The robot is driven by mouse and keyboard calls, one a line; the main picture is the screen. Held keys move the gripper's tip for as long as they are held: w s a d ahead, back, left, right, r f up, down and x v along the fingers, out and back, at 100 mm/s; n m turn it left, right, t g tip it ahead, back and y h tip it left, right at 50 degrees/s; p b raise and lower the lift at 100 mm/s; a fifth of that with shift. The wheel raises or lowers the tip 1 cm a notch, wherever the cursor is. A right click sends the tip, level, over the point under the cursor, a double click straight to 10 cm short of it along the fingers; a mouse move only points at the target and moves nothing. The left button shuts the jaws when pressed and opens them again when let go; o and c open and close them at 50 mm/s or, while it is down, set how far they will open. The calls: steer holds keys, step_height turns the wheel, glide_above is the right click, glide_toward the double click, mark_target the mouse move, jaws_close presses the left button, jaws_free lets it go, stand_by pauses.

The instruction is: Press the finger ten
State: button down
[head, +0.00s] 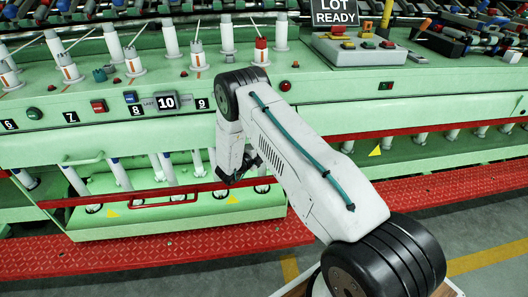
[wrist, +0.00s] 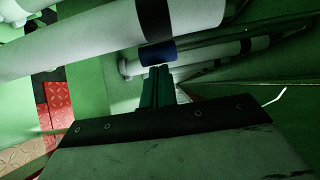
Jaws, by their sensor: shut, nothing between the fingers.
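In the wrist view my gripper (wrist: 159,74) shows dark teal fingers, shut and empty. Their tips are close to a blue band (wrist: 157,53) on a white cylinder; whether they touch is unclear. No number shows in the wrist view.
A large white cylinder (wrist: 100,45) with a black band crosses above my fingers. Bobbins line the machine top (head: 70,70). A red rail (head: 420,128) runs along the front, with a red treadplate step (head: 200,243) below. A LOT READY sign (head: 335,12) stands above.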

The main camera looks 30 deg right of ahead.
steer(key=shift+w+a+r, duration=0.15)
steer(key=shift+w+a, duration=0.1)
steer(key=shift+w, duration=0.45)
steer(key=w+a, duration=0.1)
steer(key=a, duration=0.9)
stand_by(0.5)
